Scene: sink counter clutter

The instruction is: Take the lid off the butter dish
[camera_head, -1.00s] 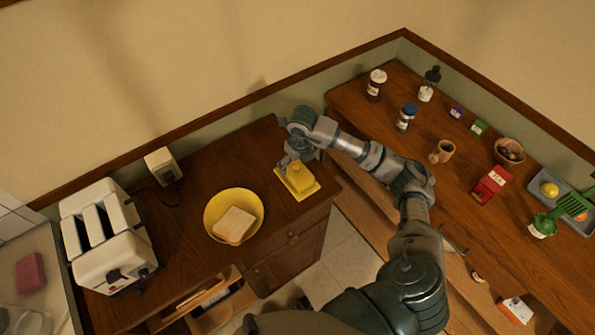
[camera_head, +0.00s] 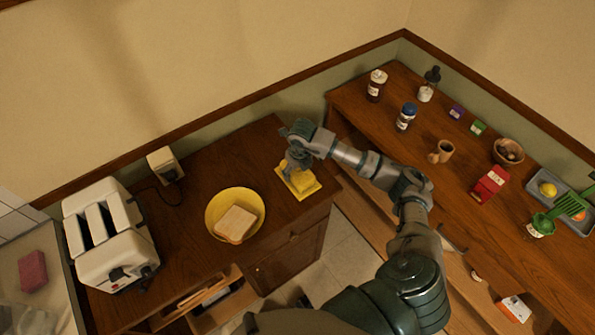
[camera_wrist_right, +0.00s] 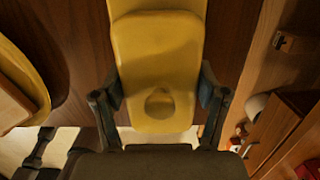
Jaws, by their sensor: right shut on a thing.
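The yellow butter dish stands near the right end of the left counter, with its base (camera_head: 313,189) flat on the wood. Its yellow lid (camera_head: 302,182) is over the base; I cannot tell whether there is a gap between them. My right gripper (camera_head: 295,167) is down at the lid and hides part of it. In the right wrist view, the lid (camera_wrist_right: 158,60) with its round knob fills the space between my right gripper's fingers (camera_wrist_right: 160,100), which are shut on it from both sides. My left gripper is not in view.
A yellow bowl (camera_head: 210,223) with a bread slice (camera_head: 236,224) stands left of the dish. A white toaster (camera_head: 108,235) is farther left. A gap with floor (camera_head: 345,255) separates this counter from the right one, which holds jars, a red box (camera_head: 489,184) and a tray.

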